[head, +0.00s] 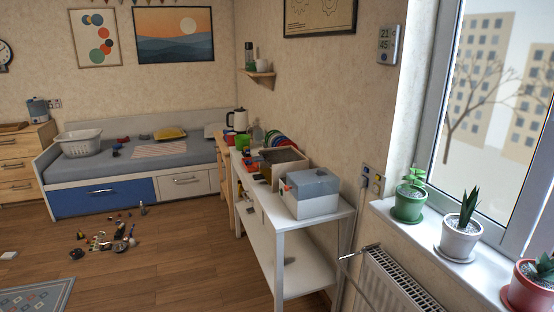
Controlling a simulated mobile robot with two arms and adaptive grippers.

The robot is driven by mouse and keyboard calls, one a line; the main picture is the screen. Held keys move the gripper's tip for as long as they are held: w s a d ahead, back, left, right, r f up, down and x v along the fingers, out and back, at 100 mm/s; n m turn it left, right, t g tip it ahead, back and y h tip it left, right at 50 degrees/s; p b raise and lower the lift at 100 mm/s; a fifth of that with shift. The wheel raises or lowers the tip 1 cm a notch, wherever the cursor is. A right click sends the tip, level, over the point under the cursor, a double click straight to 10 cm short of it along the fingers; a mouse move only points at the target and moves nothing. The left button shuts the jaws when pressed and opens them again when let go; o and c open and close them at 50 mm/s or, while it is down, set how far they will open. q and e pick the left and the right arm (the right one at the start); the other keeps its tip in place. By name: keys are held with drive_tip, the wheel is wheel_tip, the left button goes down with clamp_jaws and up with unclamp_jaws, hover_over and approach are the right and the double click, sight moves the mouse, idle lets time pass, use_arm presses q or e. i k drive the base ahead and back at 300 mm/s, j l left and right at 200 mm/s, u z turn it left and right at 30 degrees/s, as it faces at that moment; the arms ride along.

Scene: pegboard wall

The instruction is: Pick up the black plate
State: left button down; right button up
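I cannot clearly make out a black plate in the head view. A small dark, roundish item (76,254) lies on the floor at the left, among scattered small things, but it is too small to identify. Anything behind or inside the boxes on that table is hidden. Neither of my grippers is in view.
A radiator (395,285) and potted plants are at right. A bed (150,161) stands behind. Floor clutter (120,232) lies left; the middle floor is clear.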

sight(285, 155)
drive_tip(key=z, duration=4.5)
drive_tip(key=u, duration=4.5)
drive_tip(key=i+j+z, duration=0.15)
drive_tip(key=i, duration=0.45)
drive_tip(key=i+j+z, duration=0.15)
drive_tip(key=i, duration=0.5)
